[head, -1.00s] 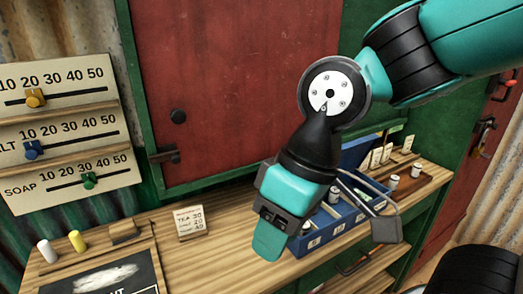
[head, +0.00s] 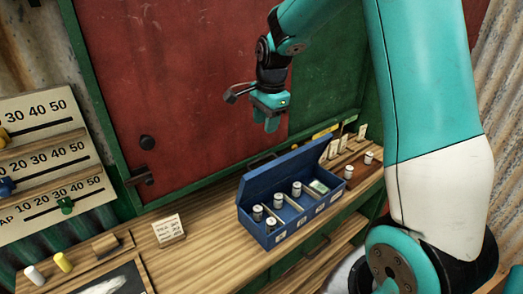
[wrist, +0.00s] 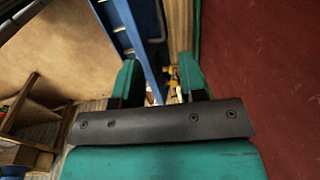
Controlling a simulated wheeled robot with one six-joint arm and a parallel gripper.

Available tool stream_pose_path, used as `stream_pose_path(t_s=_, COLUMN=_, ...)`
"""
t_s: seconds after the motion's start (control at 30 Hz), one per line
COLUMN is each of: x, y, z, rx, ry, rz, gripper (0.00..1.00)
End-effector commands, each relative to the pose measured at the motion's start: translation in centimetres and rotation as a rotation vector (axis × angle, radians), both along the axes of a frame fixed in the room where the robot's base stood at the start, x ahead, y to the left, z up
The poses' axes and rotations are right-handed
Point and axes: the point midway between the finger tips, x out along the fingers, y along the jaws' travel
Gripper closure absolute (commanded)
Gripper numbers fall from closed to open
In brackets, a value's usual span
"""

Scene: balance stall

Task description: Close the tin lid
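The blue tin (head: 285,237) stands on the wooden counter with its lid (head: 285,168) raised along the back edge. Several grey cylindrical weights (head: 297,188) stand in its compartments. My gripper (head: 268,125) is in the air above and behind the tin's lid, in front of the red panel, apart from the tin. In the wrist view my gripper (wrist: 160,75) has its two teal fingers spread with nothing seen held between them. A long blue strip (wrist: 138,35), likely part of the tin, runs past the left finger there.
A small price card (head: 168,229) stands there. Slider boards (head: 45,155) hang at the left. A wooden rack with cards and weights (head: 355,160) is right of the tin. The red panel (head: 200,80) rises behind.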

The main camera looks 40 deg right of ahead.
Motion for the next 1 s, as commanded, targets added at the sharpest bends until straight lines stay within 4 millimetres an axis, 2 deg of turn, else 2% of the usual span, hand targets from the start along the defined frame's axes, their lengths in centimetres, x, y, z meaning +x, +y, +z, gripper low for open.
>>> stream_pose_path(t_s=0.3, x=1.0, y=0.1, z=-7.0, rx=0.001, ry=0.005, rz=0.003, gripper=0.62)
stream_pose_path(t_s=0.5, x=1.5, y=0.1, z=-10.1, rx=0.001, ry=0.002, rz=0.004, gripper=0.62)
stream_pose_path(t_s=0.7, x=1.7, y=0.1, z=-11.3, rx=0.000, ry=-0.001, rz=0.004, gripper=0.62)
stream_pose_path(t_s=0.97, x=1.7, y=0.1, z=-11.4, rx=0.000, ry=-0.002, rz=0.004, gripper=0.62)
stream_pose_path(t_s=1.0, x=1.7, y=0.1, z=-11.4, rx=0.000, ry=-0.002, rz=0.004, gripper=0.71)
